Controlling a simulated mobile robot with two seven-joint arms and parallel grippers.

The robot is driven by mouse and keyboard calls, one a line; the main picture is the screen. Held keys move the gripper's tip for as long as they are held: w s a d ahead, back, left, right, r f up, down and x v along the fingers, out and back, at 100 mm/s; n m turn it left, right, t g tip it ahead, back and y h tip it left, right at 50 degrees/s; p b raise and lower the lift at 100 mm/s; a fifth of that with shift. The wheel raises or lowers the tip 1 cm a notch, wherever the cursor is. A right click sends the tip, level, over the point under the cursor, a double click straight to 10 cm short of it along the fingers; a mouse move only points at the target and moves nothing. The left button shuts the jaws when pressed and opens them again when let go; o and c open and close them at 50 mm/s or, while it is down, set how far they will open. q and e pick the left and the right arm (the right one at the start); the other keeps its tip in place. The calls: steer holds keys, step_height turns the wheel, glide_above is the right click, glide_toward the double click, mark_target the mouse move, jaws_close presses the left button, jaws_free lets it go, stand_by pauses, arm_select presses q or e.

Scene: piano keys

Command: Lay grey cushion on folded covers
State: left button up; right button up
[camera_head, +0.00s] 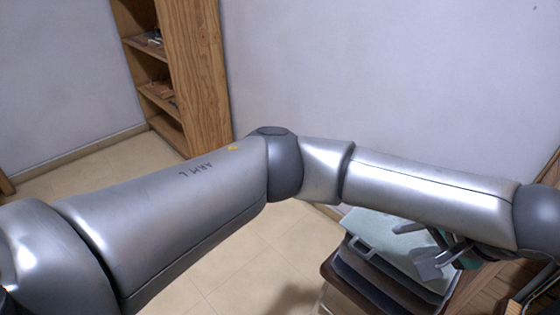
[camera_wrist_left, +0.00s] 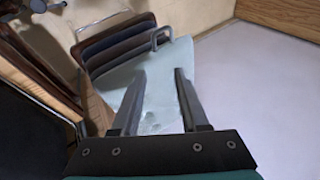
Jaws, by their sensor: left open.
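A stack of dark folded covers (camera_head: 372,285) stands at the lower right in the head view. It also shows at the upper left in the left wrist view (camera_wrist_left: 115,45). A flat, pale grey-green piece (camera_head: 378,228) with a grey loop at its edge lies on top; I cannot tell whether it is the grey cushion. In the left wrist view this pale piece (camera_wrist_left: 165,105) spreads below my fingers. My left gripper (camera_head: 428,262) is open over it (camera_wrist_left: 161,74), with nothing seen held between the fingers. I cannot tell whether the fingers touch it. My right gripper is out of view.
A wooden shelf unit (camera_head: 196,75) stands at the back left against a pale wall (camera_head: 390,70). My left arm hides much of the middle.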

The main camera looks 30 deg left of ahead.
arm_select(q)
steer(key=d+f+g+h, duration=0.2)
steer(key=d+f+h, duration=0.2)
steer(key=f, duration=0.2)
step_height(320, 180, down, 17)
steer(key=s+a+n+h, duration=0.2)
steer(key=a+n+h, duration=0.1)
steer(key=h, duration=0.1)
steer(key=s+a+f+y, duration=0.4)
steer(key=s+a+f, duration=1.6)
steer(key=a, duration=0.3)
steer(key=shift+s+n+g, duration=0.3)
steer(key=shift+s, duration=0.1)
